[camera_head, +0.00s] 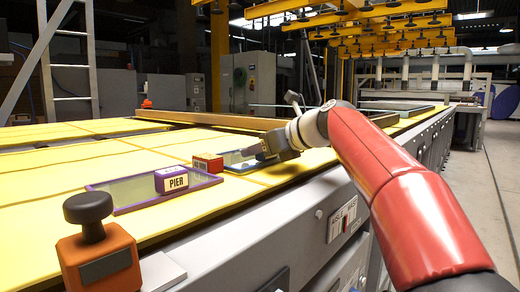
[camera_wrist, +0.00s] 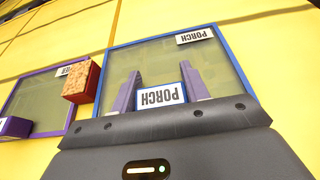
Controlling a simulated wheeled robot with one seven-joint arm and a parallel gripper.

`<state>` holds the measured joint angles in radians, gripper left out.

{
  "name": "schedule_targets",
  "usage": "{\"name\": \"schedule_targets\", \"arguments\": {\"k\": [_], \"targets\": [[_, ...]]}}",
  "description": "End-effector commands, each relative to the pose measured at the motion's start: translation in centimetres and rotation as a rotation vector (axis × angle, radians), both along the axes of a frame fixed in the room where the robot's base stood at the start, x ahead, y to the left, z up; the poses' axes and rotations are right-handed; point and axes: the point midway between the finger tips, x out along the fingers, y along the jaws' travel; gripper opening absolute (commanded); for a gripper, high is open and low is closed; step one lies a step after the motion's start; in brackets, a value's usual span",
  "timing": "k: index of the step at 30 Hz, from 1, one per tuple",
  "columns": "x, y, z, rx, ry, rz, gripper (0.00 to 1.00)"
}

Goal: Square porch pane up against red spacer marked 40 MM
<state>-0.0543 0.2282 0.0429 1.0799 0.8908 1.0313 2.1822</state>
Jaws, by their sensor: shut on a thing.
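The porch pane (camera_wrist: 215,60) is a greyish sheet in a blue frame with a PORCH label at its far right corner in the wrist view. In the head view, the pane (camera_head: 236,157) lies on the yellow bed, partly hidden by my gripper (camera_head: 272,146). My gripper (camera_wrist: 162,74) is shut on the blue PORCH block (camera_wrist: 160,96) at the pane's near side. The red spacer (camera_wrist: 82,80) stands close beside the pane's left edge; I cannot tell whether they touch. In the head view, the spacer (camera_head: 208,162) shows no readable marking.
A purple-framed pane (camera_wrist: 38,100) lies left of the spacer. Its PIER block (camera_head: 171,180) stands up in the head view. An orange box with a dark knob (camera_head: 99,255) is at the front left. A long wooden bar (camera_head: 208,120) lies behind.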

Motion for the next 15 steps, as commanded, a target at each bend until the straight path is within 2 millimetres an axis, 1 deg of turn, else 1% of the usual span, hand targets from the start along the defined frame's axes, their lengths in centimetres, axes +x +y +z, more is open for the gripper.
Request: {"name": "schedule_targets", "arguments": {"k": [11,12,15], "targets": [[-0.03,0.01,-0.32,0.001,-0.002,0.000,0.09],[-0.03,0.01,-0.32,0.001,-0.002,0.000,0.48],[-0.03,0.01,-0.33,0.001,-0.002,0.000,0.61]]}}
